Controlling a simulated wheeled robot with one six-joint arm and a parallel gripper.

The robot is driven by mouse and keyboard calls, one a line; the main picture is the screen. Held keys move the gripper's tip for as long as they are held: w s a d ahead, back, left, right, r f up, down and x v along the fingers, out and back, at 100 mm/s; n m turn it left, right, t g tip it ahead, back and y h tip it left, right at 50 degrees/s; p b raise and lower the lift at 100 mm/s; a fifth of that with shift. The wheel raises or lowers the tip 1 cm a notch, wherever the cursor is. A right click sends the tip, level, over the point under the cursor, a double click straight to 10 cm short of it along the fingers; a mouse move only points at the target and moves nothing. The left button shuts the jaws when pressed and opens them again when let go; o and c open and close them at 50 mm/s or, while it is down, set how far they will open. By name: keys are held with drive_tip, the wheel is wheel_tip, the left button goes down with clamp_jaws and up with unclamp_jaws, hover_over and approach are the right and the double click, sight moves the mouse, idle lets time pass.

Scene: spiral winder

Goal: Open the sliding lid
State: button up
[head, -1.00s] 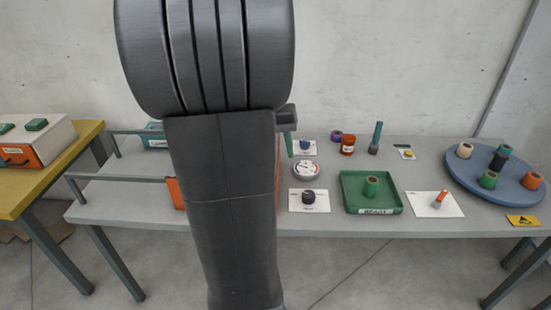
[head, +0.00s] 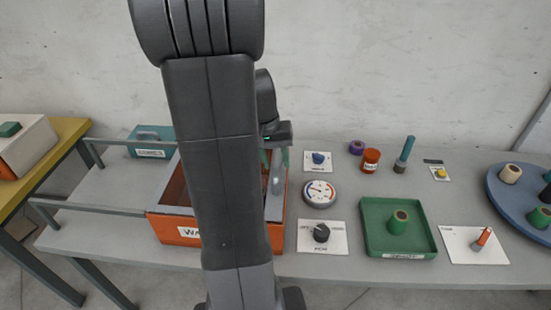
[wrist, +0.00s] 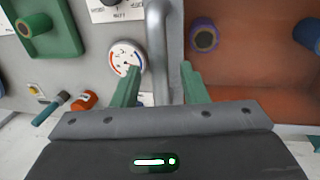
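The orange box (head: 176,232) stands on the grey table, partly hidden behind my arm. A grey bar handle (head: 275,180) runs along its right side. In the wrist view the handle (wrist: 157,45) lies between the two green fingers of my gripper (wrist: 161,85), which are apart with gaps on both sides. My gripper (head: 275,158) is above the right side of the box in the head view. The brown inside of the box (wrist: 265,60) shows, with a purple roll (wrist: 204,38) in it. I cannot make out a separate lid panel.
Grey rails (head: 95,206) reach left from the box. Right of the orange box are a round gauge (head: 320,194), a knob card (head: 322,245) and a green tray (head: 370,245). A blue turntable (head: 525,215) is further right.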

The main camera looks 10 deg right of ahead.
clamp_jaws()
drive_tip(key=p, duration=0.3)
hover_over(169, 171)
drive_tip(key=shift+o, duration=0.2)
unclamp_jaws()
wheel_tip(169, 171, up, 14)
drive_tip(key=a, duration=0.2)
drive_tip(key=shift+w+a+f, duration=0.2)
drive_tip(key=shift+w+a, duration=0.1)
